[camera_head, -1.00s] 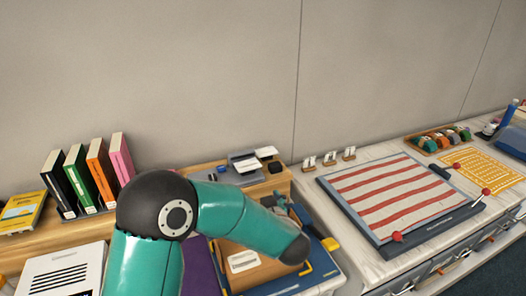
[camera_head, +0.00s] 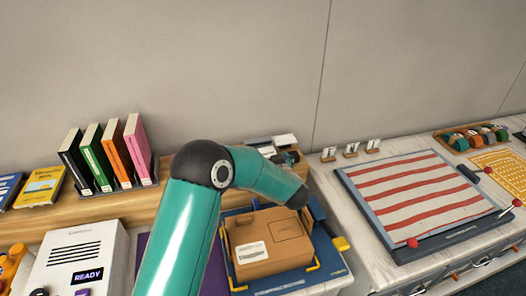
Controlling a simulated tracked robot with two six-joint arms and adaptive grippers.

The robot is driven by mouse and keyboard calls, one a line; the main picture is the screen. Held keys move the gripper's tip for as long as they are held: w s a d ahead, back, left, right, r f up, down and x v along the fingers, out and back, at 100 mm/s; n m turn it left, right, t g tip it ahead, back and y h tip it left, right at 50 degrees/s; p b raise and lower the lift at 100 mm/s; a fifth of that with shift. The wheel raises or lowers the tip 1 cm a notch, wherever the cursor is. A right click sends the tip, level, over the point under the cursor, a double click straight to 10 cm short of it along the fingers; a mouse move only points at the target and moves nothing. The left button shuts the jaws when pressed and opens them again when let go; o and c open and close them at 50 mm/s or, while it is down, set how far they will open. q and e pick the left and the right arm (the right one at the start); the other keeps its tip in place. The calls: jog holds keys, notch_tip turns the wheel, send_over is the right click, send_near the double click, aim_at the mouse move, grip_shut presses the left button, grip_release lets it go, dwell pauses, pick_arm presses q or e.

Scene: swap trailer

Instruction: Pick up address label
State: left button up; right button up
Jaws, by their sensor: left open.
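A white label (camera_head: 252,252) with printed lines lies on the front left of a brown cardboard box (camera_head: 285,238); I cannot tell for sure whether it is the address label. The box sits on a dark blue base (camera_head: 335,265) with yellow corner brackets. My teal left arm crosses in front of the shelf, and its dark wrist end, at my left gripper (camera_head: 302,196), is above the back right of the box. The gripper is open, its fingers mostly hidden. It is apart from the label in the picture. My right gripper is not in view.
A white device (camera_head: 75,258) reading READY stands at the front left. Upright books (camera_head: 108,155) and a yellow book (camera_head: 40,187) are on the wooden shelf behind. A red-striped board (camera_head: 410,195) covers the right counter. Small white cards (camera_head: 351,150) stand behind it.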

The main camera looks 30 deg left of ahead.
aim_at(265, 154)
pick_arm(q)
jog(key=shift+w+a+f, duration=0.25)
jog(key=shift+w+a, duration=0.1)
jog(key=shift+w, duration=0.05)
jog(key=p+x, duration=0.2)
jog(key=x, duration=0.2)
jog(key=shift+s+a+p, duration=0.1)
jog(key=shift+a+p, duration=0.1)
jog(key=shift+p, duration=0.1)
jog(key=shift+a+f, duration=0.1)
jog(key=shift+f, duration=0.05)
jog(key=c, duration=0.6)
